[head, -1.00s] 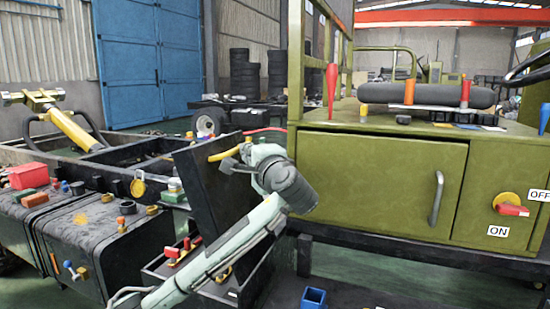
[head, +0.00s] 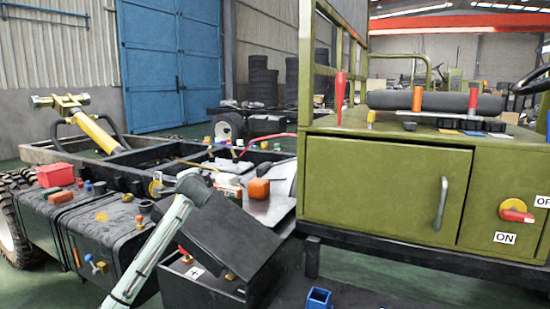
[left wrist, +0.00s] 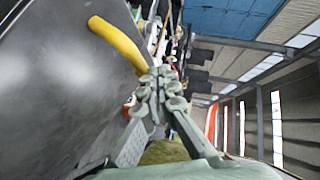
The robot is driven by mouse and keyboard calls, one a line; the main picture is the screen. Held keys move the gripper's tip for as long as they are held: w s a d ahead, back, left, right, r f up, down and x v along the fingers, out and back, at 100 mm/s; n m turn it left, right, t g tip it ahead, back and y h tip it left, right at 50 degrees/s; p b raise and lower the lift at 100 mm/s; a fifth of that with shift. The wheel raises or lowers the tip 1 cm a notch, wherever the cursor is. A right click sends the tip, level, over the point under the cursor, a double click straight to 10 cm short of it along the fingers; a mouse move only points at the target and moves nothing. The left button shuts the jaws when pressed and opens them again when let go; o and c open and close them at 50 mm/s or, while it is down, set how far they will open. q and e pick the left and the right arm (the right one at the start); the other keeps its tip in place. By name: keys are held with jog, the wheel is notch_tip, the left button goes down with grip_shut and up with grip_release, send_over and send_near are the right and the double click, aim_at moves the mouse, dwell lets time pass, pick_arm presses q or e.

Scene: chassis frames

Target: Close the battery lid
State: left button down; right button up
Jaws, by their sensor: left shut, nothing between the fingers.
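The battery lid (head: 232,240) is a dark flat panel, tilted partway down over the battery box (head: 190,290), with a gap between them. Red and yellow parts and a plus label show inside the box. My left arm comes in from the lower left and bends at the lid's upper edge; its gripper is hidden in the head view. In the left wrist view my left gripper (left wrist: 160,85) is shut and empty, close beside the lid's dark face (left wrist: 60,85) and its yellow handle (left wrist: 118,42). I cannot tell whether it touches the lid. My right gripper is not in view.
A green cabinet (head: 375,190) with a grey door handle and red switch (head: 517,215) stands at the right. A black tank (head: 90,225) lies left of the battery box.

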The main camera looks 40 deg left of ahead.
aim_at(167, 208)
pick_arm(q)
jog(key=s+a+f+h, duration=0.1)
jog(key=a+f, duration=0.5)
jog(key=f, duration=0.7)
jog(key=shift+s+n+p, duration=0.2)
jog(key=shift+n+p, duration=0.1)
jog(key=shift+p, duration=0.15)
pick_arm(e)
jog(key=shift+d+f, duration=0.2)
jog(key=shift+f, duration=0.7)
pick_arm(q)
jog(key=s+d+r+p, duration=0.1)
jog(key=s+r, duration=0.1)
jog(key=r, duration=0.1)
jog(key=s+d+r, duration=0.1)
jog(key=r, duration=0.3)
jog(key=s+d+r+p, duration=0.1)
jog(key=s+r, duration=0.1)
jog(key=r, duration=0.1)
jog(key=shift+s+d+r+p, duration=0.15)
jog(key=shift+s+d+p, duration=0.15)
jog(key=shift+s, duration=0.05)
jog(key=shift+s+d+r, duration=0.1)
jog(key=shift+s+r, duration=0.2)
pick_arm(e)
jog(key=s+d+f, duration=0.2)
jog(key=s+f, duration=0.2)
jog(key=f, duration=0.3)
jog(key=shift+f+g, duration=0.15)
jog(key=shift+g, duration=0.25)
